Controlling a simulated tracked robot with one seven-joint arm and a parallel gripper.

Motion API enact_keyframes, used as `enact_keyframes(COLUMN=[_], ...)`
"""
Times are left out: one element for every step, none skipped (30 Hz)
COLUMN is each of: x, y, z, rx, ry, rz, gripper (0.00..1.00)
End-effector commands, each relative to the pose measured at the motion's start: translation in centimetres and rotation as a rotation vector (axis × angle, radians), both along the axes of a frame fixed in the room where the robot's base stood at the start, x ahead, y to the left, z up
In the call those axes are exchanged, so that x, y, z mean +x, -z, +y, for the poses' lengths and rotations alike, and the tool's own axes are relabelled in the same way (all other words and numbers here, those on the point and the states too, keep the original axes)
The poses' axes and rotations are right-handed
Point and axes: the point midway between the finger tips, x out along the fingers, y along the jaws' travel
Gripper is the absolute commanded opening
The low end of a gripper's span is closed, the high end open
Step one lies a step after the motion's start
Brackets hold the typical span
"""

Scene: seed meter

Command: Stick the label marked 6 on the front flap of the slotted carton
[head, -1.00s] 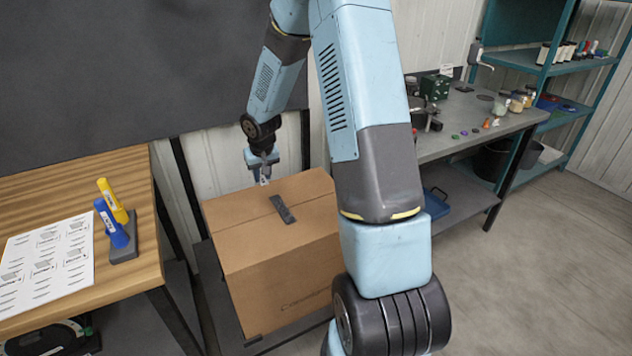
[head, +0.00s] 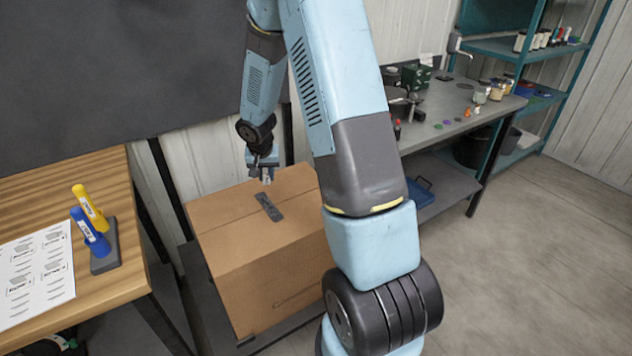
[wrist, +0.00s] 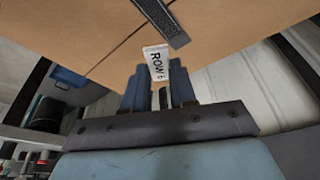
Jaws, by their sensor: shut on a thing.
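My gripper (head: 265,179) is shut on a small white label (wrist: 156,62) reading "ROW 6", which sticks out beyond the fingertips (wrist: 159,84) in the wrist view. The brown carton (head: 275,290) stands on a low dark surface, its top closed, with a seam across it. A dark grey strip (head: 268,207) lies across that seam; it also shows in the wrist view (wrist: 162,20). My gripper is at the far side of the carton's top. In the wrist view the label's end is close to the strip; I cannot tell whether it touches the carton.
A grey bench (head: 450,130) with small items stands at the back right. The floor at right is clear.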

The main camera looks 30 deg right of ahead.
Motion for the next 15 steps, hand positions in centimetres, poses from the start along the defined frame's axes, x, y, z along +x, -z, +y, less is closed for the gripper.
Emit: enact_keyframes(x=[-0.5,-0.8,-1.1,-1.4,-1.7,-2.1,-2.5,-2.8,-3.3,-3.7,-4.1,-4.6,-5.0,-5.4,-5.8], y=[0.4,0.5,0.8,1.0,1.1,1.4,1.5,1.7,1.9,2.1,2.3,2.5,2.6,2.8,2.9], z=[-0.8,-1.4,-2.1,-2.7,-3.3,-4.1,-4.7,-5.3,-6.1,-6.8,-7.4,-8.2,-8.8,-9.3,-10.0], rx=[-0.001,-0.002,-0.002,-0.003,-0.003,-0.003,-0.002,-0.003,-0.004,-0.003,-0.003,-0.002,-0.002,-0.002,-0.003], ry=[0.064,0.108,0.169,0.215,0.264,0.328,0.379,0.431,0.502,0.555,0.609,0.68,0.73,0.778,0.839], rz=[0.003,0.003,0.003,0.003,0.003,0.003,0.002,0.003,0.003,0.003,0.003,0.004,0.004,0.004,0.004], gripper=[0.09,0.09,0.09,0.09,0.09,0.09,0.09,0.09,0.09,0.09,0.09,0.09,0.09,0.09,0.09])
